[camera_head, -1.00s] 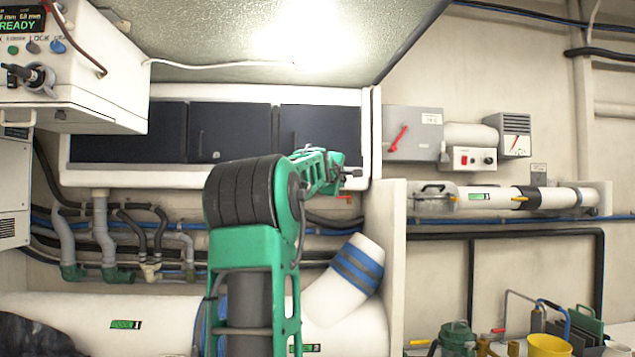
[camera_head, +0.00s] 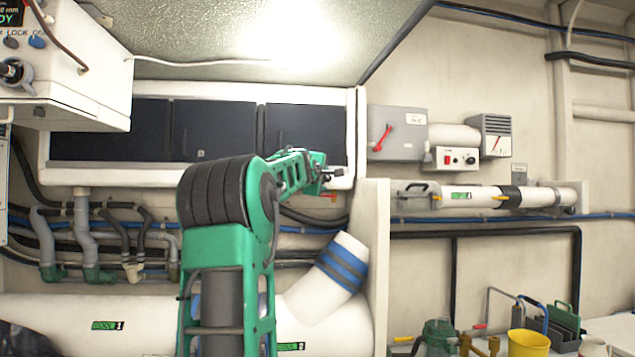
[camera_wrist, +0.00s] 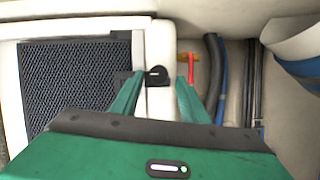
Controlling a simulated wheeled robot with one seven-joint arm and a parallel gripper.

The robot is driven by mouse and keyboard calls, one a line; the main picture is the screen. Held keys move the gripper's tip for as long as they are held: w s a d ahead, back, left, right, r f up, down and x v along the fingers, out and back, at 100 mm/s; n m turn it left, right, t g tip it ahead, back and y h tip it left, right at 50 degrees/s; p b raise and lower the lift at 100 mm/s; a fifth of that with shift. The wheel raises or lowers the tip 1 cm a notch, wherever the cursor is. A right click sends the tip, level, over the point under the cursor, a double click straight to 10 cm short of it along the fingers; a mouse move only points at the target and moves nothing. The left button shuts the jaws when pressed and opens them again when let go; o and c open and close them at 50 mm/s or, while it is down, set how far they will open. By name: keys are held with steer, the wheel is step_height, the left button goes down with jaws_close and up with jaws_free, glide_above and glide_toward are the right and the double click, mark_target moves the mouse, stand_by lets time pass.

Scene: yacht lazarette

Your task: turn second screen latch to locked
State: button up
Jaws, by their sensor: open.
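My gripper (camera_head: 332,176) is at the lower right corner of the white frame around the dark panels. In the wrist view, my gripper (camera_wrist: 158,82) is open, its two green fingers apart. A small black latch-like piece (camera_wrist: 157,74) on the white frame lies between the fingertips in the picture; I cannot tell whether they touch it. The dark mesh screen (camera_wrist: 75,75) is left of the fingers. In the head view, the latch cannot be made out behind my gripper. The right dark panel (camera_head: 290,128) and the middle one (camera_head: 213,130) are seen above my arm.
A red-handled valve (camera_wrist: 191,68) is close beside the right finger, with dark and blue hoses (camera_wrist: 215,75) further right. A white post (camera_head: 370,260) stands right of my arm. A grey box with a red lever (camera_head: 395,135) hangs on the right wall.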

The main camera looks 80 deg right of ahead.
steer(key=a, duration=1.1)
steer(key=shift+r, duration=0.35)
steer(key=w+a+f+m+t+y, duration=0.15)
steer(key=w+a+f+y, duration=0.45)
steer(key=a+f, duration=0.75)
steer(key=w+a+f+m+t+y, duration=0.15)
steer(key=w+a+f+y, duration=0.25)
steer(key=w+a+f, duration=0.85)
steer(key=s+a+f+g+y, duration=0.1)
steer(key=s+a+f+y, duration=0.1)
steer(key=s+a+f, duration=0.3)
steer(key=s+a+f+m+g+y, duration=0.1)
steer(key=s+a+f+y, duration=0.2)
steer(key=a+f, duration=0.7)
steer(key=s+a+f+m+g+y, duration=0.1)
steer(key=s+a+f+y, duration=0.1)
steer(key=s+a+f, duration=0.5)
steer(key=a, duration=0.5)
steer(key=shift+a+f+g, duration=0.2)
steer(key=shift+a+g, duration=0.1)
steer(key=shift+a, duration=0.05)
